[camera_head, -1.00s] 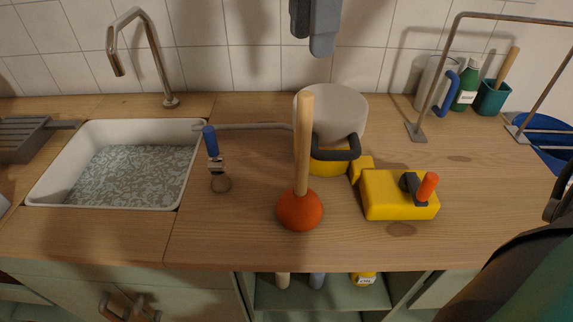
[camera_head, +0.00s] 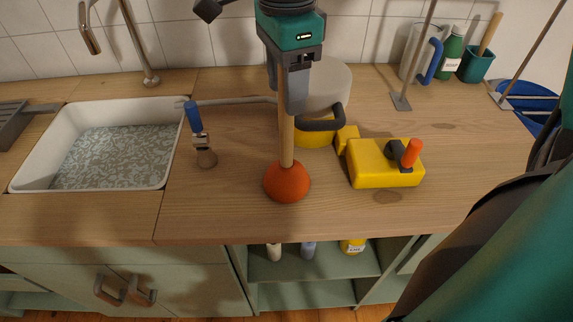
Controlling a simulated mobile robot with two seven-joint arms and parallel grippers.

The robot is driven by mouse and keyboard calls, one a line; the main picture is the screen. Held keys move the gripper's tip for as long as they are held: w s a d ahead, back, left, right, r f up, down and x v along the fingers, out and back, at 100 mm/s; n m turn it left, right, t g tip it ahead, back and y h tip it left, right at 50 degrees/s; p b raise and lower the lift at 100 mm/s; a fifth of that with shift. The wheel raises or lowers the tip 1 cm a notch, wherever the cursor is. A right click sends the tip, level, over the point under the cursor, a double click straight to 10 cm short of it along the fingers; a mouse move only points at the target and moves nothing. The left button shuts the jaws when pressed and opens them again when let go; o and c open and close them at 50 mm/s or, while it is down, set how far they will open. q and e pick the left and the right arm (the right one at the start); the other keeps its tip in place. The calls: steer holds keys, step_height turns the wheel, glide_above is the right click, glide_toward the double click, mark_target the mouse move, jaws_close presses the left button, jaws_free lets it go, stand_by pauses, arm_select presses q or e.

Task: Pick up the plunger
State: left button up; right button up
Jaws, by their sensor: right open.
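The plunger stands upright on the wooden counter, its orange-red rubber cup (camera_head: 287,182) down and its pale wooden handle (camera_head: 287,140) pointing up. My right gripper (camera_head: 287,97), teal and grey, comes down from the top of the view with its fingers at the handle's upper part. It is open. My left gripper is not in view.
The counter's front strip (camera_head: 230,222) is clear.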

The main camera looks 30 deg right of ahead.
jaws_close()
stand_by(0.5)
